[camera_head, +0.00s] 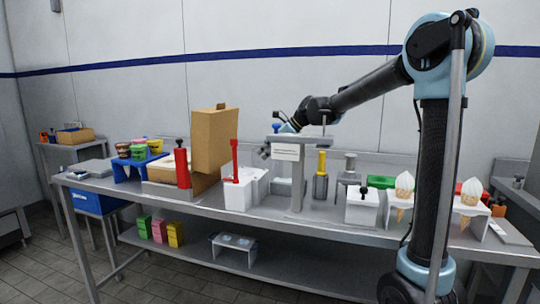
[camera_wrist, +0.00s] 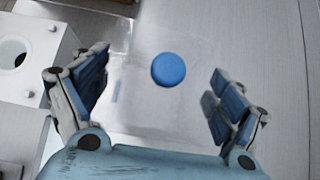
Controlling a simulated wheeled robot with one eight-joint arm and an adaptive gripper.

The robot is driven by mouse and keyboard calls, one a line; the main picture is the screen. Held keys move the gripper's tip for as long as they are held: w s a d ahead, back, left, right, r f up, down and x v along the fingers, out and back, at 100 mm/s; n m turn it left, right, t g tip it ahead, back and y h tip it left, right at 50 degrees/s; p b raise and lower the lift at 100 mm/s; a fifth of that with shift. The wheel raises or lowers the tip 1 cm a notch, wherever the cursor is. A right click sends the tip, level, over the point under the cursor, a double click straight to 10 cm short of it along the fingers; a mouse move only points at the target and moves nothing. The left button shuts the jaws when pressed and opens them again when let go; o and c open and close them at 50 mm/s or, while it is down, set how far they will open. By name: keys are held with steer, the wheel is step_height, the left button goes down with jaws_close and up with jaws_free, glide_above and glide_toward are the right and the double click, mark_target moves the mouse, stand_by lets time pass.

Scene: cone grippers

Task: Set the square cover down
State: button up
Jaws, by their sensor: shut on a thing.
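The square cover (camera_wrist: 140,105) is a clear, see-through square with a round blue knob (camera_wrist: 168,70) on top. In the wrist view it lies between the two fingers of my gripper (camera_wrist: 160,92), which are set wide apart and shut on the cover's sides. The knob stands clear of both fingers. In the head view my gripper (camera_head: 286,128) is above the table's middle, behind a grey post with a white label (camera_head: 285,152). The post and the arm hide most of the cover there, so its height above the table is hard to tell.
The metal table (camera_head: 330,217) is crowded. A white block with a red handle (camera_head: 240,193) stands left of the post, and an open cardboard box (camera_head: 214,140) farther left. A yellow-topped grey tool (camera_head: 321,180) and ice-cream cones (camera_head: 404,187) stand right. A white block with a hole (camera_wrist: 35,45) is beside my gripper.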

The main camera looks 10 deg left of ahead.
steer(key=shift+f, duration=0.35)
steer(key=o, duration=0.9)
steer(key=v, duration=1.2)
